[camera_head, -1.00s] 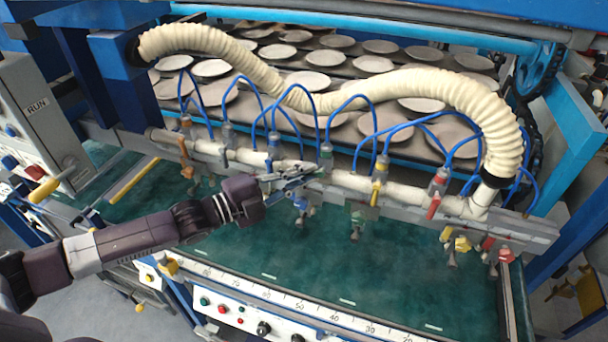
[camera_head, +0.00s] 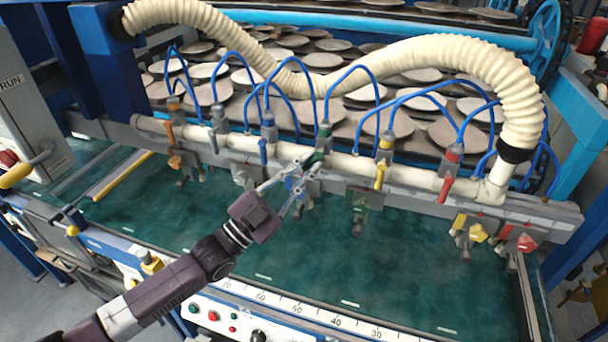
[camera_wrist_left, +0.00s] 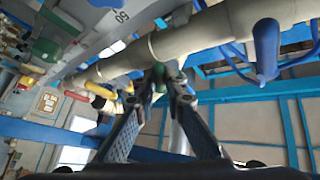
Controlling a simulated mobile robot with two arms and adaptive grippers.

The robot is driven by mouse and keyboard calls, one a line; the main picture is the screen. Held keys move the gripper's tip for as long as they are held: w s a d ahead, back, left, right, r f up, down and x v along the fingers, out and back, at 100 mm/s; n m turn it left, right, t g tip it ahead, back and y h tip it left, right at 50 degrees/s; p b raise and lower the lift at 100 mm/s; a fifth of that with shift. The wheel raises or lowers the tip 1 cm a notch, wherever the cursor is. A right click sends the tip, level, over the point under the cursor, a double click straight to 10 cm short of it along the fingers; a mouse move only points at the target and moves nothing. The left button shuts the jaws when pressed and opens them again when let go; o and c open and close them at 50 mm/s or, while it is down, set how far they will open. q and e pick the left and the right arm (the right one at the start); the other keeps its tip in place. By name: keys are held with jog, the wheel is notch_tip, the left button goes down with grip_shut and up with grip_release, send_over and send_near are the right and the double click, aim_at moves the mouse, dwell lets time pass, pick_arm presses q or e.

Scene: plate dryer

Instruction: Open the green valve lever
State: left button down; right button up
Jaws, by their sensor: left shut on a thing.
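The green valve (camera_head: 323,130) sits on the cream pipe, between the blue and yellow valves. Its green lever (camera_head: 316,157) hangs down over the front of the pipe. My left gripper (camera_head: 308,169) reaches up to it from the lower left and is shut on the lever. In the left wrist view, both fingers (camera_wrist_left: 168,80) close together at the green lever (camera_wrist_left: 158,70), which is largely hidden between them. My right gripper is not in view.
The blue lever (camera_head: 263,152) is close on the left, and the yellow lever (camera_head: 380,175) is on the right. A green knob (camera_head: 360,205) on a bracket lies below. The green table (camera_head: 290,250) in front is mostly clear.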

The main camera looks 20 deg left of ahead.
pick_arm(q)
jog(key=n+t+y, duration=0.1)
jog(key=n, duration=0.1)
jog(key=n+t+y+b, duration=0.1)
jog(key=d+f+n+t+b, duration=0.1)
jog(key=n, duration=0.1)
jog(key=shift+n+y, duration=0.3)
jog(key=shift+y, duration=0.1)
jog(key=shift+d+n+t+y+b, duration=0.15)
jog(key=shift+n+t+y+b, duration=0.15)
jog(key=shift+n+t+y, duration=0.55)
jog(key=shift+d+n+t+y+b, duration=0.2)
jog(key=shift+n+y, duration=0.35)
jog(key=shift+n, duration=0.65)
jog(key=shift+d+n+t+y+b, duration=0.15)
jog(key=shift+n+t+y+b, duration=0.25)
jog(key=shift+n+y, duration=0.5)
jog(key=shift+r+n, duration=0.1)
jog(key=shift+n, duration=0.25)
jog(key=c, duration=2)
grip_release()
jog(key=shift+s, duration=0.1)
jog(key=v, duration=1.2)
jog(key=shift+w+d, duration=0.1)
jog(key=shift+w, duration=0.1)
